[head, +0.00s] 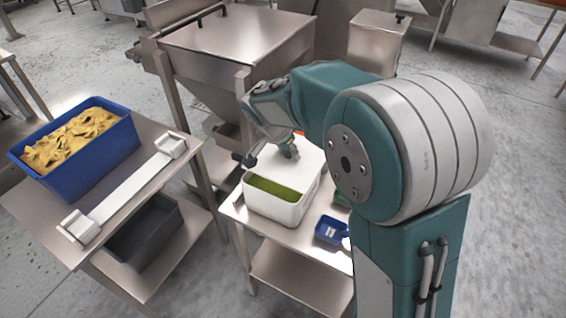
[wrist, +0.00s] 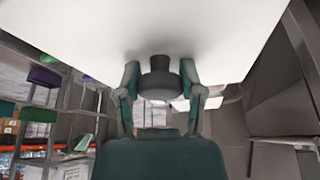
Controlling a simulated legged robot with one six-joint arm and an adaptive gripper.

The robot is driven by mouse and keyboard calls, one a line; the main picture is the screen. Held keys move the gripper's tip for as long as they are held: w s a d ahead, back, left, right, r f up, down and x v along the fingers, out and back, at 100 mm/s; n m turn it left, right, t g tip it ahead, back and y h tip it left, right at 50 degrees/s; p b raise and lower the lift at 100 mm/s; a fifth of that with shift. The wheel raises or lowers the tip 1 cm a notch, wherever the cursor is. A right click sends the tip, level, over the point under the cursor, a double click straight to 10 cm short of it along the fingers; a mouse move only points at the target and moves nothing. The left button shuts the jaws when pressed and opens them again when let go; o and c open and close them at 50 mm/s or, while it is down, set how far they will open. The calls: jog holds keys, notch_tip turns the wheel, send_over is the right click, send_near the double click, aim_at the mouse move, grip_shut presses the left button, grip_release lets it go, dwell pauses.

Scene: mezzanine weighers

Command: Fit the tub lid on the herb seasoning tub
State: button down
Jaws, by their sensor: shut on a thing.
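The herb seasoning tub (head: 283,210) is white and stands on a small steel table, with green seasoning showing in the near part of its opening. My gripper (head: 289,151) is over the tub's far side, shut on the dark knob of the white tub lid (head: 308,153). The lid covers the far part of the opening from this view; I cannot tell whether it touches the rim. In the wrist view the lid (wrist: 90,25) fills the top, and my gripper (wrist: 160,82) has a finger on each side of the knob (wrist: 160,78).
On the left table are a blue crate (head: 115,150) of yellow pieces and a white bar (head: 128,187). A steel hopper (head: 235,50) stands behind.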

aim_at(279, 159)
jog(key=shift+a+f, duration=0.55)
jog(key=shift+a, duration=0.25)
jog(key=c, duration=1.4)
grip_release()
notch_tip(279, 159, down, 4)
jog(key=shift+r, duration=0.25)
jog(key=shift+d, duration=0.1)
jog(key=shift+c, duration=1.1)
grip_release()
jog(key=shift+a, duration=0.2)
